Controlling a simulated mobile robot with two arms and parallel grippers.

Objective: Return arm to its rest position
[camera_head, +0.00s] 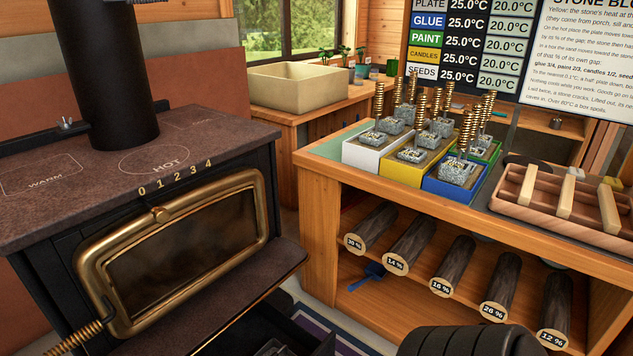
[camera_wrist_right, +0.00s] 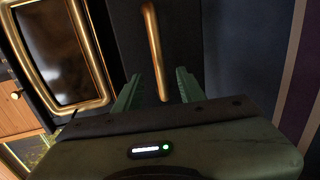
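My right gripper (camera_wrist_right: 159,75) shows in the right wrist view. Its two green fingers stand apart with nothing clamped between them. A long brass bar handle (camera_wrist_right: 152,40) on a dark panel appears in the gap between the fingers; I cannot tell how far in front of them it is. Neither gripper shows in the head view, and my left gripper is in no view.
The black stove (camera_head: 270,275) has a brass-framed glass door (camera_head: 185,255), also in the wrist view (camera_wrist_right: 60,50). A wooden bench (camera_head: 318,210) holds colored boxes with stones and coil handles, a tray (camera_head: 515,208), and several logs (camera_head: 410,240) below.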

